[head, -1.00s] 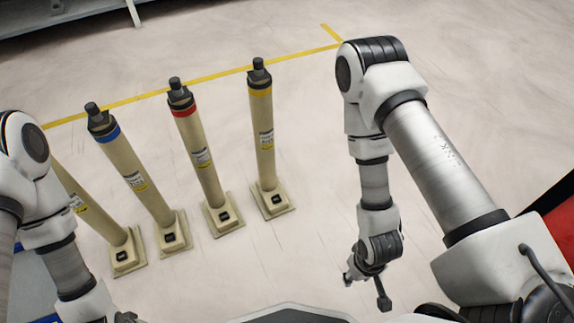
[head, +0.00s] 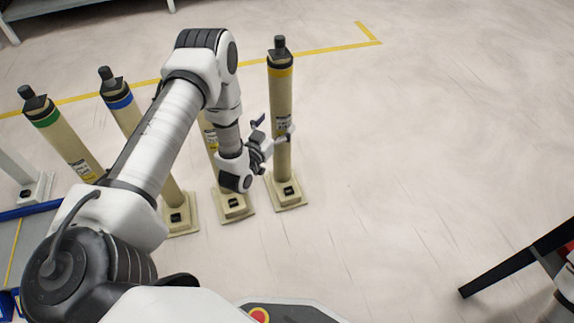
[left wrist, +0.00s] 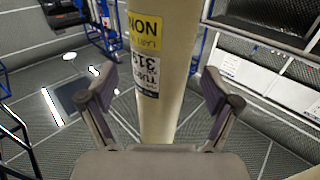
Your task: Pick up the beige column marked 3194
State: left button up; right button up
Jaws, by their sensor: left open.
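A beige column with a yellow band (head: 281,100) stands upright on a square base, rightmost in the row. My left gripper (head: 274,127) is open at its middle, with one finger on either side of it. In the left wrist view the beige column (left wrist: 163,110) rises between the open fingers of the left gripper (left wrist: 160,80), with a visible gap on both sides. Its white label (left wrist: 147,70) appears upside down and shows "31"; the other digits are hard to read. My right gripper is not in view.
Beige columns with a green band (head: 62,135) and a blue band (head: 118,100) stand to the left. Another column (head: 212,140) close by is largely hidden behind my left arm. The floor on the right is clear up to a black bar (head: 510,268).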

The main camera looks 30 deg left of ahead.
pick_arm(q)
jog(key=w+b, duration=0.1)
jog(key=w, duration=0.1)
jog(key=w+b, duration=0.1)
jog(key=w, duration=0.1)
jog(key=w+b, duration=0.1)
jog(key=shift+w+a, duration=0.3)
jog(key=shift+w, duration=0.1)
jog(key=shift+c, duration=0.3)
grip_shut()
jog(key=shift+r, duration=0.1)
jog(key=shift+r, duration=0.1)
